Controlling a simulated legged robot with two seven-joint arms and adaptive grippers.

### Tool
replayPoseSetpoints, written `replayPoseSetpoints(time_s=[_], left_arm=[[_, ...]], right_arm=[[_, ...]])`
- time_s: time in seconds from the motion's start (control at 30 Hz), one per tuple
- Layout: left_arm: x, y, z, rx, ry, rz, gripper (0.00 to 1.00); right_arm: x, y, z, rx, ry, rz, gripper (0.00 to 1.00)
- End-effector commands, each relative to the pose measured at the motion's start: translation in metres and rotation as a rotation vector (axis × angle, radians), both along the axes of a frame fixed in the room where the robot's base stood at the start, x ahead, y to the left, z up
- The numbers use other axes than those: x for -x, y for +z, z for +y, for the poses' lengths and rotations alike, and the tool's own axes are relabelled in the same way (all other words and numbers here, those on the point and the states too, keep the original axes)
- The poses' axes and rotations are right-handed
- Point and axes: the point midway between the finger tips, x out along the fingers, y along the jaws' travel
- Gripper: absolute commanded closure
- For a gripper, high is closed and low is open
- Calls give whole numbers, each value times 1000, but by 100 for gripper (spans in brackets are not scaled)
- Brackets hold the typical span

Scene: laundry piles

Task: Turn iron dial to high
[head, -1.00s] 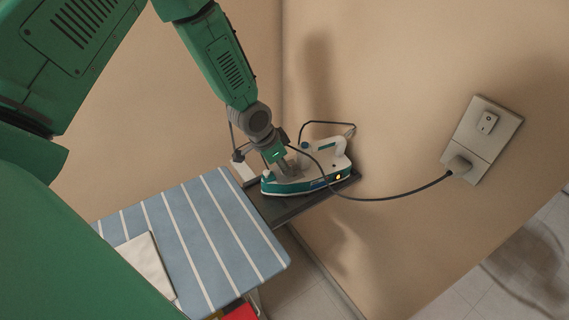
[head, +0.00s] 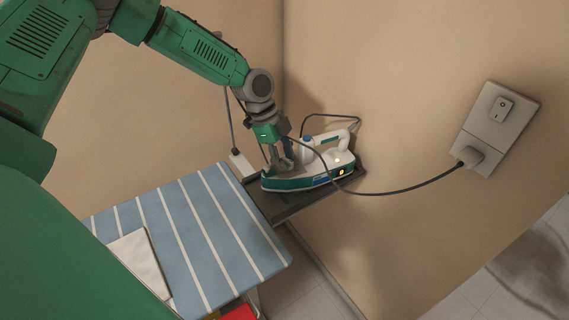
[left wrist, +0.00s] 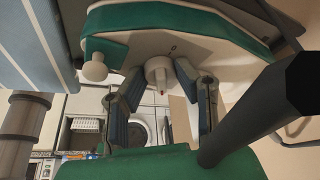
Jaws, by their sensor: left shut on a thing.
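The white and teal iron (head: 318,174) lies on a dark rest at the end of the ironing board, with a lit orange light at its rear. My left gripper (head: 282,162) reaches down onto the iron's front part. In the left wrist view, the iron's white dial (left wrist: 157,72) with a red mark sits between the two fingers of the left gripper (left wrist: 162,84), and they are shut on it. The "0" mark shows on the iron's body beside the dial. The dial is hidden by the gripper in the head view. My right gripper is not in view.
A blue striped ironing board (head: 205,235) carries a folded white cloth (head: 141,265). The iron's black cord (head: 400,192) runs across to a wall socket (head: 483,150) with a switch. Walls stand close behind and to the right of the iron.

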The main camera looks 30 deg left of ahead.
Motion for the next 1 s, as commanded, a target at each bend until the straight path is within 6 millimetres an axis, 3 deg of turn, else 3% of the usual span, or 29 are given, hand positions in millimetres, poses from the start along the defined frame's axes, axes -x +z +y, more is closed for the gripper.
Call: replayPoseSetpoints(time_s=[0.03, 0.33, 0.9, 0.93, 1.0], left_arm=[[6, -7, -1, -2, -35, 15, 100], [6, -6, 0, -2, -157, 16, 100], [6, -4, 1, -1, -185, 13, 100], [6, -4, 1, -1, -185, 13, 66], [5, -3, 1, -1, -185, 12, 66]], right_arm=[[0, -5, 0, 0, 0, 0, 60], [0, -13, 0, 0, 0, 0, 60], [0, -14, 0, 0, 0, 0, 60], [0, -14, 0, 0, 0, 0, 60], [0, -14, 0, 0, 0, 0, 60]])
